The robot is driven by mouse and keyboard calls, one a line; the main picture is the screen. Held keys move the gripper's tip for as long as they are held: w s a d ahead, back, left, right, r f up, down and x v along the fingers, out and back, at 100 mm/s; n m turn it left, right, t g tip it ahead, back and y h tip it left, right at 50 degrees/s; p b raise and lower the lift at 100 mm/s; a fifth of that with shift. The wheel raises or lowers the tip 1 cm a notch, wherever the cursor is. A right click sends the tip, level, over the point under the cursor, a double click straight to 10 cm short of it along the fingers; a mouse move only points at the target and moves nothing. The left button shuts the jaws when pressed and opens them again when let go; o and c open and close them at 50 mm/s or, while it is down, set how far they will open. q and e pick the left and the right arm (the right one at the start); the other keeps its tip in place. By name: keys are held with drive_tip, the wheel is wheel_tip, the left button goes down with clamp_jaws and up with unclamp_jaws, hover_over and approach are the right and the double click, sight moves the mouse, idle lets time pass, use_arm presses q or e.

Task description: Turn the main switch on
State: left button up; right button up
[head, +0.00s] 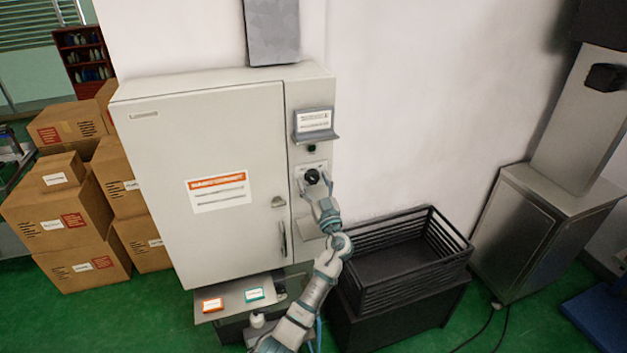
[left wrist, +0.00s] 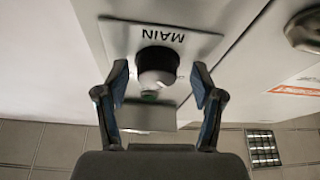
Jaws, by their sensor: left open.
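The main switch (head: 312,176) is a black round knob on a pale plate on the narrow right panel of the grey cabinet. In the left wrist view the knob (left wrist: 156,68) sits on a plate marked MAIN, which appears upside down. A small green spot shows just below the knob there. My left gripper (left wrist: 158,80) is open, with one finger on each side of the knob and visible gaps to it. In the head view my left gripper (head: 316,188) is at the switch plate, partly covering it. My right gripper is not in view.
The grey cabinet (head: 205,130) has a door handle left of my arm. A shelf (head: 240,295) with orange and teal labels juts out below. A black slatted crate (head: 400,255) stands right of my arm. Cardboard boxes (head: 60,205) are stacked at left; a steel cabinet (head: 540,225) stands at right.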

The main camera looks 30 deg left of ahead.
use_arm(q)
drive_tip(key=shift+d+r, duration=0.1)
drive_tip(key=shift+d, duration=0.2)
drive_tip(key=shift+c, duration=1.4)
drive_tip(key=shift+r, duration=0.1)
drive_tip(key=c, duration=0.9)
drive_tip(key=shift+o, duration=0.2)
drive_tip(key=shift+s, duration=0.1)
